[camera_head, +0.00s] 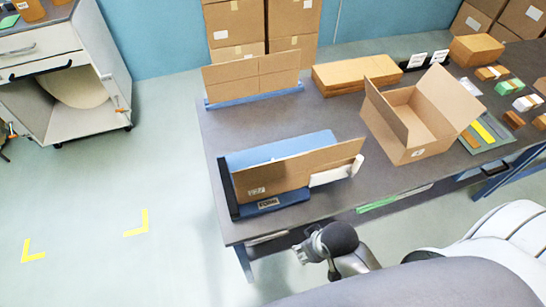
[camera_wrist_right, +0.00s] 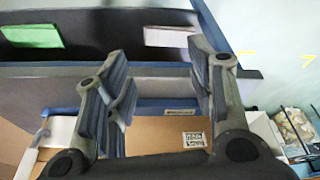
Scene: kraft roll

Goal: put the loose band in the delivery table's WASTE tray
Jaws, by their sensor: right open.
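I cannot make out a loose band or a tray readable as WASTE in either view. My right gripper (camera_head: 304,250) is low at the front of the grey table (camera_head: 330,118), beside its front edge. In the right wrist view the fingers (camera_wrist_right: 158,70) are apart with nothing seen between them. Beyond them lie a cardboard face with a printed code label (camera_wrist_right: 193,140) and a blue strip. My left gripper is not in view.
A blue FORM fixture (camera_head: 268,204) holds an upright cardboard panel (camera_head: 290,173) near the front edge. An open carton (camera_head: 412,125) stands to its right, with flat cardboard (camera_head: 355,73) behind. A white cabinet (camera_head: 80,85) stands left.

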